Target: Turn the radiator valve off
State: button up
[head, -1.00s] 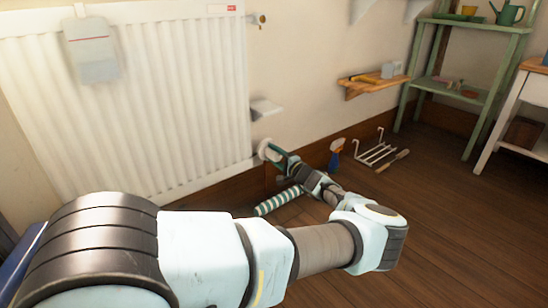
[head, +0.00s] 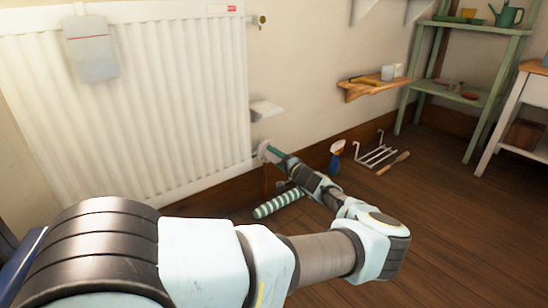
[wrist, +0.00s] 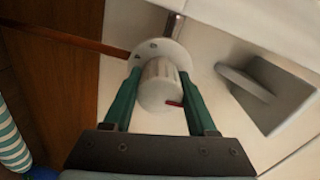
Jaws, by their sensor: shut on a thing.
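The radiator valve is a white ribbed knob (wrist: 160,86) with a red mark on its lower right side, in front of a round pale plate with small marks. In the wrist view my gripper (wrist: 160,88) has one green finger on each side of the knob and is shut on it. In the head view my gripper (head: 270,153) is at the lower right corner of the white radiator (head: 150,110), and it mostly hides the valve there.
A striped roll (head: 278,203), a spray bottle (head: 336,157), a white rack (head: 376,152) and a wooden-handled tool (head: 393,163) lie or stand on the floor nearby.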

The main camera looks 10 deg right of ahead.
jog(key=o, duration=1.4)
jog(key=shift+c, duration=0.2)
jog(key=shift+s, duration=0.1)
jog(key=p+v, duration=0.3)
jog(key=v, duration=0.7)
jog(key=shift+s+d, duration=0.2)
jog(key=shift+s, duration=0.1)
